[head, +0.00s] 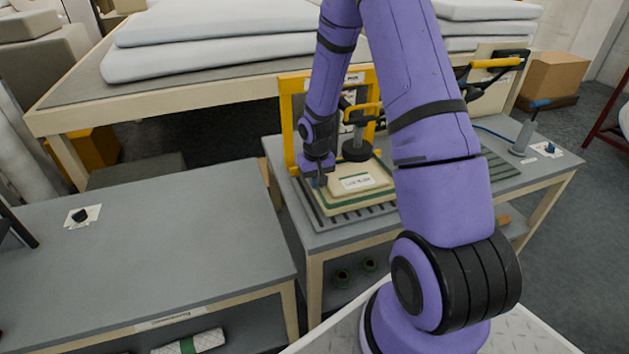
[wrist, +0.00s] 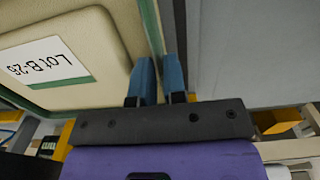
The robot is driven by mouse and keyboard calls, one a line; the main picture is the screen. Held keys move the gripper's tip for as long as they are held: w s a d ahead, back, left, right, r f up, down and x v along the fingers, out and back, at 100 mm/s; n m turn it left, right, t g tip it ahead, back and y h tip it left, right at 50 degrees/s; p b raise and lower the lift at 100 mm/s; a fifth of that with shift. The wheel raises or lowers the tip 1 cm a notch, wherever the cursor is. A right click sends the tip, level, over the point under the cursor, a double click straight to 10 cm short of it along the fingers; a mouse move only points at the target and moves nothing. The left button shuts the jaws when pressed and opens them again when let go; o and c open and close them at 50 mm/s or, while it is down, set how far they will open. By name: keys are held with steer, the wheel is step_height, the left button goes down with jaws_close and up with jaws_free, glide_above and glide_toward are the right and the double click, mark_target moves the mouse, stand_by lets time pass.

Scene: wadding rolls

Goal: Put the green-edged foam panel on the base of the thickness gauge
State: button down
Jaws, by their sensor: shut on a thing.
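The green-edged foam panel (head: 343,197) is cream with a white label. In the head view it is over the slatted base (head: 329,219) of the thickness gauge (head: 287,115), a yellow frame with a round black presser foot (head: 357,152). I cannot tell whether the panel rests flat on the base. My gripper (head: 320,181) is at the panel's left edge. In the wrist view, the blue fingers (wrist: 160,80) are shut on the panel's green edge, and the panel (wrist: 103,45) with its "Lot B-26" label fills the left side. My arm hides the panel's right part.
A grey table (head: 150,255) stands at left with a small black object (head: 80,215). A large table behind carries stacked white foam slabs (head: 210,60). A grey stand with a blue handle (head: 523,138) is on the gauge table's right. A cardboard box (head: 555,75) stands behind.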

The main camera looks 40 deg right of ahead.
steer(key=c, duration=1.2)
jaws_free()
steer(key=shift+r, duration=0.1)
steer(key=s+a+r+t, duration=0.1)
steer(key=s+a+r, duration=0.1)
steer(key=r, duration=0.9)
steer(key=s+a+r, duration=0.1)
steer(key=a+r, duration=0.1)
steer(key=r, duration=0.9)
steer(key=shift+s+a+r+n+t, duration=0.65)
steer(key=shift+s+a+r, duration=0.9)
steer(key=shift+s+r, duration=1.8)
steer(key=shift+s+a+r+n+t, duration=0.6)
steer(key=shift+s+a+r, duration=1.25)
steer(key=shift+s, duration=2.65)
steer(key=shift+s+a+r+n+t, duration=0.35)
steer(key=shift+s+a+r+t, duration=0.7)
steer(key=shift+s+r, duration=2.5)
steer(key=shift+s+a+f, duration=0.15)
steer(key=shift+s+f, duration=0.2)
steer(key=shift+f, duration=0.05)
